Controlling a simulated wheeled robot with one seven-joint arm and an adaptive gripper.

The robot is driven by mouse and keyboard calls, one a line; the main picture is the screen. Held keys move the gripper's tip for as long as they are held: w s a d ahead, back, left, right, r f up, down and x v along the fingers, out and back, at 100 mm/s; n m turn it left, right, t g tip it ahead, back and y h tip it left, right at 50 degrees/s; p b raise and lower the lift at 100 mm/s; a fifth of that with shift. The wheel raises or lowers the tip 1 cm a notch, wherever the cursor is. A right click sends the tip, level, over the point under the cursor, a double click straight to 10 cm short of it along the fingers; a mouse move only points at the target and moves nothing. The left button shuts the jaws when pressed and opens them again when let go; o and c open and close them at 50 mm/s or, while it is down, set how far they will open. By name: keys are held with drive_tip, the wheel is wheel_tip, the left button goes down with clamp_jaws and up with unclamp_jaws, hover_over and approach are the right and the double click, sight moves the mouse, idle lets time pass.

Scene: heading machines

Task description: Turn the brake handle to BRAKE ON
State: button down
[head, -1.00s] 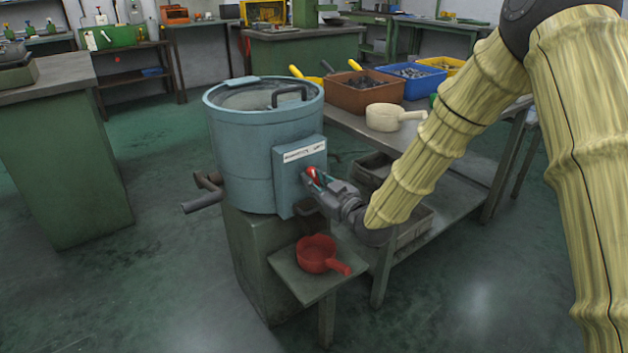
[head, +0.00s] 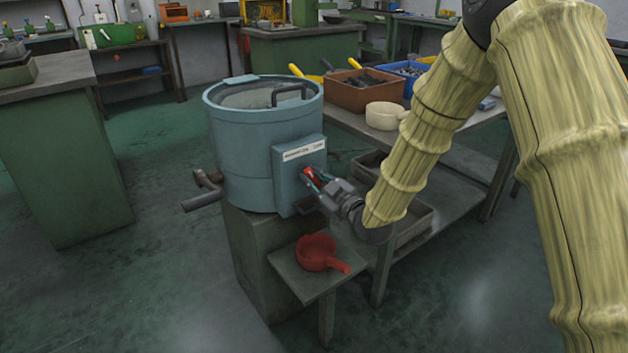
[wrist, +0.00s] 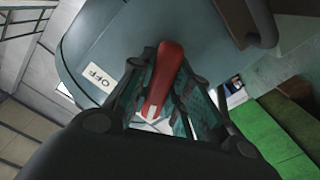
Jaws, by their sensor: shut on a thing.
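The red brake handle (head: 309,175) is on the front of the grey-blue control box (head: 287,182) on the side of a round blue-grey drum (head: 241,150). My gripper (head: 314,181) is shut on the handle from the front right. In the wrist view the red handle (wrist: 164,75) lies between the two fingers, a little tilted, with a pale mark near its lower end. A white label reading OFF (wrist: 96,76) is left of the handle in the wrist view. The label on the box in the head view is too small to read fully.
A red scoop (head: 318,252) sits on a small green shelf below the box. A pipe (head: 203,192) sticks out left of the drum. The floor in front is clear.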

drive_tip(key=c, duration=1.3)
unclamp_jaws()
drive_tip(key=v, duration=1.2)
